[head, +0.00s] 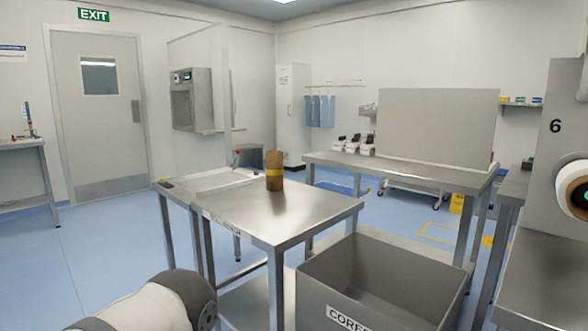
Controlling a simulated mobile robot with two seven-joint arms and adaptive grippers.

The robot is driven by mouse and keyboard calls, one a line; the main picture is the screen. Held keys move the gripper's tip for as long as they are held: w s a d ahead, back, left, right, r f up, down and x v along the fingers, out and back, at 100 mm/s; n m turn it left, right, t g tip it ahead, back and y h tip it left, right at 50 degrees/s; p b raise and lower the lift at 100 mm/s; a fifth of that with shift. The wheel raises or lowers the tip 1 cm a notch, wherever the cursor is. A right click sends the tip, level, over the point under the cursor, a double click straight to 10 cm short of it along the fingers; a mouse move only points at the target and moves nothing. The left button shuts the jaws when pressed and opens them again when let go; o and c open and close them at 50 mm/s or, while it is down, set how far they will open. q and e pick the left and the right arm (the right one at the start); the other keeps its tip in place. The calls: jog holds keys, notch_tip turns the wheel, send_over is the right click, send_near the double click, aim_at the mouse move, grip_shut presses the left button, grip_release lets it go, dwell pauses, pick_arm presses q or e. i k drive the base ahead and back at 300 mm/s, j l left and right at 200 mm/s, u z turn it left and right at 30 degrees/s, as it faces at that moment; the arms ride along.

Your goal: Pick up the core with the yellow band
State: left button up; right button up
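The core with the yellow band (274,168) is a brown cylinder standing upright on a steel table (298,212), close to its far edge. Its yellow band runs around it about halfway up. Nothing touches it from the sides. Part of my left arm shows at the bottom left, well in front of the table, but its gripper is out of frame. My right gripper is not in view either.
A grey bin (392,262) labelled "CORES" stands at the front right of the table. A longer steel table (405,172) stands behind. Blue floor is open at the left.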

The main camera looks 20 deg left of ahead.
aim_at(274, 158)
jog(key=i+j+z, duration=0.15)
jog(key=j, duration=0.2)
jog(key=i+j+z, duration=0.15)
jog(key=j, duration=0.15)
jog(key=j+z, duration=0.15)
jog(key=j, duration=0.2)
jog(key=i+j+z, duration=0.15)
jog(key=j, duration=0.25)
